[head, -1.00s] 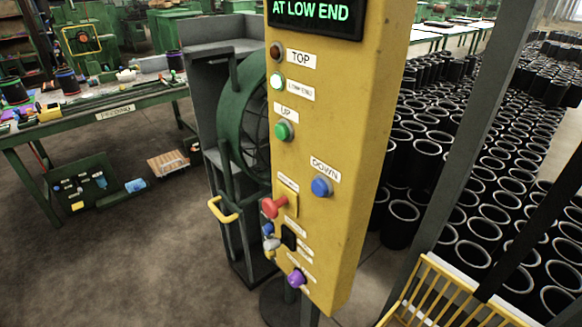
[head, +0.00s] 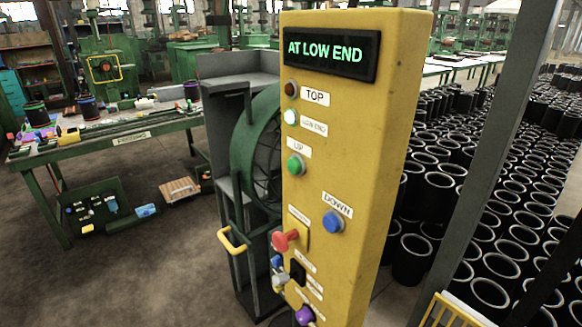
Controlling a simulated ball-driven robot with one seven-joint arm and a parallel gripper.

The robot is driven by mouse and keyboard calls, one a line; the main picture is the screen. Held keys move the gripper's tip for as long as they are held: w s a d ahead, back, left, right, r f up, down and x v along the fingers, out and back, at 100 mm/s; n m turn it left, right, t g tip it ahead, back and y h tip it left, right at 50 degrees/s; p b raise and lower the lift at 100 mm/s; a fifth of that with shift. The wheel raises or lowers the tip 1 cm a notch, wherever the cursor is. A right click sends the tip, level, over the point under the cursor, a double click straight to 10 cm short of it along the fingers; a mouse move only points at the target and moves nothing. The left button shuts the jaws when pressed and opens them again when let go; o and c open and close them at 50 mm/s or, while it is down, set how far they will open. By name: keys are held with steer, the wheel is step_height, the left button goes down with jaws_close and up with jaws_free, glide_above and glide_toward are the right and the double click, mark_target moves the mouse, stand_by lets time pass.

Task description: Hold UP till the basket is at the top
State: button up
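A yellow control panel (head: 372,160) stands upright in the middle of the head view. Its display (head: 330,52) reads AT LOW END in green. The TOP lamp (head: 291,89) is dark and the LOW END lamp (head: 292,117) is lit whitish. The green UP button (head: 296,165) is on the left of the panel face, with the blue DOWN button (head: 333,221) lower right. Below are a red knob (head: 284,240) and a purple knob (head: 305,315). A yellow barred frame (head: 452,312), possibly the basket, is cut off at the lower right. My gripper is not in view.
A green fan-like machine (head: 258,150) with a yellow handle (head: 232,241) stands left of the panel. A cluttered workbench (head: 120,132) is farther left. Many black sleeves (head: 465,190) fill the floor at right. A grey post (head: 503,130) stands before them. Floor at lower left is clear.

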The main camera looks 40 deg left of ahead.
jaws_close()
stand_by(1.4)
